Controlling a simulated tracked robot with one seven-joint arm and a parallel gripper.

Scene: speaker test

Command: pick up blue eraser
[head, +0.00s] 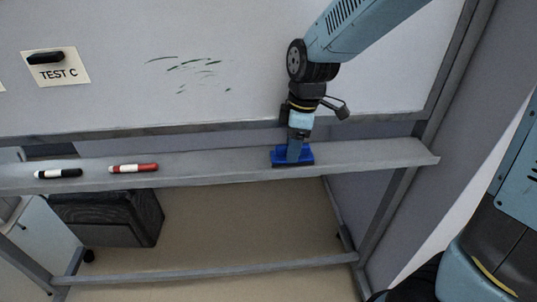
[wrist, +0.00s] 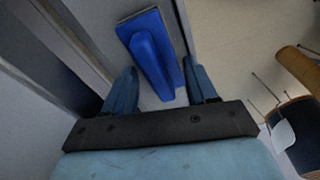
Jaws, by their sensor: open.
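The blue eraser (head: 279,155) lies on the grey tray ledge (head: 220,166) below the whiteboard, right of the middle in the head view. In the wrist view the eraser (wrist: 150,48) shows its blue body and raised handle ridge, with a dark edge along its pad. My gripper (head: 295,152) is right over the eraser in the head view. In the wrist view my gripper (wrist: 162,84) is open, with one finger on each side of the near end of the eraser's ridge. I cannot tell whether either finger touches it.
A black marker (head: 58,174) and a red marker (head: 133,168) lie on the ledge to the left. The whiteboard (head: 230,60) rises behind, with green marks and a TEST C label (head: 56,67). A dark box (head: 110,217) stands below. The ledge between red marker and eraser is clear.

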